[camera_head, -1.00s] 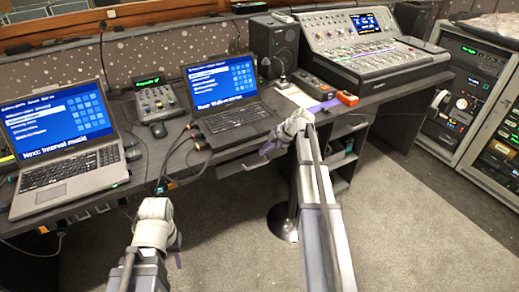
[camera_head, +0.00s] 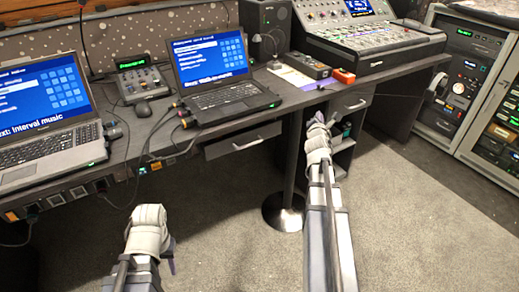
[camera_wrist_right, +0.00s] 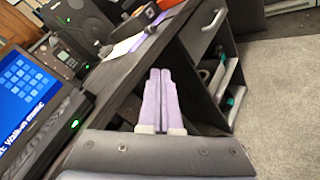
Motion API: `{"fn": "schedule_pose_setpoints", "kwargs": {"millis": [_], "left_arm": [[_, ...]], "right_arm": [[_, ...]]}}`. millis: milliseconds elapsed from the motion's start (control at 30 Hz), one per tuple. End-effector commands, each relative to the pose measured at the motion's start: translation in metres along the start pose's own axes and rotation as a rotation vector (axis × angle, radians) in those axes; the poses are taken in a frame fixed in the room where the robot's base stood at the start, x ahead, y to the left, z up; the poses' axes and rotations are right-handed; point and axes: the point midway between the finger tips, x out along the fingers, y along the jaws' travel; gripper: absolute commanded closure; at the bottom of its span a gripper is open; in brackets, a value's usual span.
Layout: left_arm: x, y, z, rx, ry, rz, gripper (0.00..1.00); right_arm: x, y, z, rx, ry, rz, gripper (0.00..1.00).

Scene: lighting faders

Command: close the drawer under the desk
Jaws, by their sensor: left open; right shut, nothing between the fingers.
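The dark drawer (camera_head: 222,147) with a silver bar handle hangs under the desk (camera_head: 200,128), below the right-hand laptop. Its front is plainly visible in the head view; I cannot tell how far it stands out. My right gripper (camera_head: 319,119) is shut and empty, to the right of the drawer and apart from it, before the shelf unit. In the right wrist view its two pale purple fingers (camera_wrist_right: 160,75) lie together near the desk edge. My left gripper (camera_head: 150,214) is open, low and left of the drawer; its fingertips are mostly hidden.
A second drawer (camera_head: 345,109) with a silver handle tops the shelf unit (camera_head: 345,155) on the right. A round metal post base (camera_head: 283,213) stands on the floor between the drawer and my right arm. Cables hang at the desk's front edge. The carpet in front is clear.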

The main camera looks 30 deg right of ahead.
Motion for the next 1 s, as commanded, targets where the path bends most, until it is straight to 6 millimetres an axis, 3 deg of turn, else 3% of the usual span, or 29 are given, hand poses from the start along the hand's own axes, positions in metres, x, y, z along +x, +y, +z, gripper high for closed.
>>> {"fn": "schedule_pose_setpoints", "kwargs": {"millis": [33, 133, 200, 400, 500, 767, 1000], "left_arm": [[0.028, 0.003, -0.002, 0.001, 0.0, 0.0, 0.55], [0.054, 0.005, -0.003, 0.002, 0.001, -0.001, 0.55], [0.07, 0.007, -0.004, 0.003, 0.001, -0.001, 0.55], [0.101, 0.009, -0.006, 0.005, 0.002, -0.002, 0.55], [0.107, 0.01, -0.007, 0.005, 0.002, -0.002, 0.55], [0.109, 0.01, -0.007, 0.006, 0.002, -0.002, 0.55], [0.108, 0.01, -0.007, 0.006, 0.002, -0.002, 0.55]], "right_arm": [[-0.014, -0.004, -0.011, -0.08, -0.04, 0.09, 1.0], [-0.04, 0.013, -0.026, -0.254, -0.078, 0.286, 1.0], [-0.06, 0.023, -0.046, -0.37, -0.069, 0.414, 1.0], [-0.111, 0.028, -0.115, -0.62, 0.043, 0.674, 1.0], [-0.126, 0.025, -0.137, -0.689, 0.097, 0.74, 1.0], [-0.135, 0.024, -0.151, -0.734, 0.14, 0.783, 1.0], [-0.114, 0.04, -0.16, -0.733, 0.139, 0.784, 1.0]]}}
